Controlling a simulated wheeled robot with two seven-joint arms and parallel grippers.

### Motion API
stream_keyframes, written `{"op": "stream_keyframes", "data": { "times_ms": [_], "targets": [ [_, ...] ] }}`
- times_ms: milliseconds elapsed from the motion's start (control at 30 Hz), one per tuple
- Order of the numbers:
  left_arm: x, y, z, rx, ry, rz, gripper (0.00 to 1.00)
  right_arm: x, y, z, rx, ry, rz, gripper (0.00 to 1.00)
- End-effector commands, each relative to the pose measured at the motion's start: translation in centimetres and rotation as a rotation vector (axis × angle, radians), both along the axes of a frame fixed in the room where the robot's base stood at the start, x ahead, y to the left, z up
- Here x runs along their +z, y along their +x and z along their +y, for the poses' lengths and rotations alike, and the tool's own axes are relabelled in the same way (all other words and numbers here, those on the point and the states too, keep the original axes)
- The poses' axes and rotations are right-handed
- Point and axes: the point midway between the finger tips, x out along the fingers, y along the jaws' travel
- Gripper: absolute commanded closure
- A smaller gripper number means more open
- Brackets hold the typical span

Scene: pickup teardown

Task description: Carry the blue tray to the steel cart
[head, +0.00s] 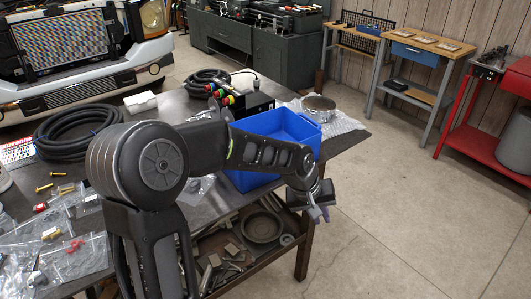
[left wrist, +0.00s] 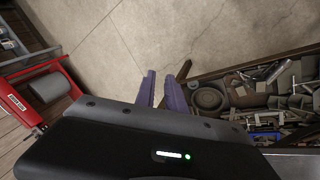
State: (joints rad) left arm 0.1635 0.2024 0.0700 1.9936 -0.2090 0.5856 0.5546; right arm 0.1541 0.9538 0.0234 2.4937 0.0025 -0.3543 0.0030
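The blue tray (head: 298,124) is an open, empty-looking plastic bin. It stands at the right end of the dark metal table, partly hidden behind my left arm. My left gripper (head: 318,213) hangs past the table's edge, in front and to the right of the tray, not touching it. In the left wrist view its two purple fingers (left wrist: 160,90) are apart with only floor between them. The tray does not show in that view. I cannot pick out a steel cart for certain. My right gripper is not in view.
The dark table (head: 348,141) holds cables, bags and a round metal part (head: 318,106). Its lower shelf holds many parts, also seen in the left wrist view (left wrist: 262,92). A red cart (head: 477,151) stands at right. Open concrete floor (head: 400,205) lies between.

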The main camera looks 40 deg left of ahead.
Motion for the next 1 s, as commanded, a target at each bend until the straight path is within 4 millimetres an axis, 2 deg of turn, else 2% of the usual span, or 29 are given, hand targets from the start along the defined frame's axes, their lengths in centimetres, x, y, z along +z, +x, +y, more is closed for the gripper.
{"op": "stream_keyframes", "data": {
  "times_ms": [33,100,167,200,267,300,400,500,600,700,1000],
  "targets": [
    [-2.6,-0.2,-1.5,-0.047,-0.008,-0.008,0.85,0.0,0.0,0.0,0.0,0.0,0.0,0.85],
    [-6.4,-0.8,-3.7,-0.119,-0.015,-0.034,0.85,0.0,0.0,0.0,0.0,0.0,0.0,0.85],
    [-10.6,-2.3,-5.9,-0.184,-0.023,-0.045,0.85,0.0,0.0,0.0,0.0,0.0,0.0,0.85],
    [-13.8,-4.0,-7.7,-0.23,-0.028,-0.045,0.85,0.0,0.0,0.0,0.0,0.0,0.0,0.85],
    [-18.5,-7.7,-10.1,-0.291,-0.033,-0.029,0.85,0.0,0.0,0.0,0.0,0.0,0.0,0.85],
    [-21.1,-10.5,-11.4,-0.324,-0.036,-0.009,0.85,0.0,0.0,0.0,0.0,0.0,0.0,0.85],
    [-25.5,-17.0,-13.7,-0.386,-0.046,0.058,0.85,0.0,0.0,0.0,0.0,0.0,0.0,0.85],
    [-27.8,-22.0,-15.0,-0.42,-0.061,0.126,0.85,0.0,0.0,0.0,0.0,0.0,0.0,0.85],
    [-28.7,-24.8,-15.6,-0.438,-0.072,0.171,0.85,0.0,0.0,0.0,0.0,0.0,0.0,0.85],
    [-29.0,-25.8,-15.8,-0.443,-0.075,0.187,0.85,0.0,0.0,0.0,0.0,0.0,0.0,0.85],
    [-29.0,-25.7,-15.8,-0.442,-0.075,0.186,0.85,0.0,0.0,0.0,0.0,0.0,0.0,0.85]
  ]
}}
